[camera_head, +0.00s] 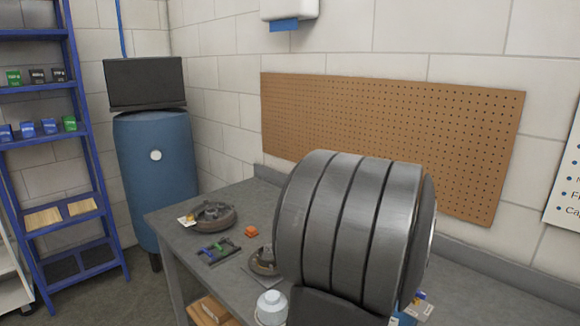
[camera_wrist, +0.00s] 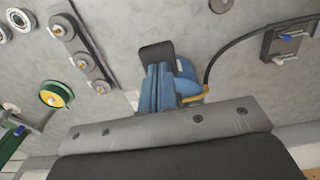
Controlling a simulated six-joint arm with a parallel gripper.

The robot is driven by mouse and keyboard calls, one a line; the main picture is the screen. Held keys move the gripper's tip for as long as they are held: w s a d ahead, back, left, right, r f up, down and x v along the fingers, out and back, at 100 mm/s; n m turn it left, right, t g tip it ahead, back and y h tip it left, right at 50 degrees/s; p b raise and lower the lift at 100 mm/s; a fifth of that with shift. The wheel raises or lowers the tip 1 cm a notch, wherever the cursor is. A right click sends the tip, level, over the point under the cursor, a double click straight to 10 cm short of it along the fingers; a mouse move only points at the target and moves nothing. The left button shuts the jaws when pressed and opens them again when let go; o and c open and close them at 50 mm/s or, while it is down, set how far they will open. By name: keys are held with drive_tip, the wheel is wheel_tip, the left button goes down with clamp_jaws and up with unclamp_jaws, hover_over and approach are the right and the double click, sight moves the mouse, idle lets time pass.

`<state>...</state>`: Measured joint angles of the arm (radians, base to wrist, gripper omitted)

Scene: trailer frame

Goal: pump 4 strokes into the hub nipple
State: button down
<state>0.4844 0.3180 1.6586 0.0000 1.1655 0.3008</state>
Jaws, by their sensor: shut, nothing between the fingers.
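In the wrist view, my gripper (camera_wrist: 157,72) reaches from the dark body at the bottom edge. Its two narrow blue-grey fingers lie side by side, shut with nothing between them. A blue part with a yellow piece (camera_wrist: 194,97) is just right of the fingers; a black hose (camera_wrist: 236,44) curves from there to a dark bracket (camera_wrist: 284,42). I cannot tell whether the fingers touch it. In the head view, a round brown-grey hub-like part (camera_head: 213,214) lies on the bench. A second round part (camera_head: 264,261) is nearer, partly hidden. I cannot make out the nipple.
A large grey ribbed cylinder hides the bench's middle.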

drive_tip(key=shift+f, duration=0.85)
drive_tip(key=shift+r, duration=0.15)
drive_tip(key=shift+w+d+r, duration=0.1)
drive_tip(key=shift+r, duration=0.95)
drive_tip(key=shift+w+d+r, duration=0.1)
drive_tip(key=shift+d+r, duration=0.05)
drive_tip(key=shift+r, duration=0.95)
drive_tip(key=shift+w+d+r, duration=0.1)
drive_tip(key=shift+r, duration=0.95)
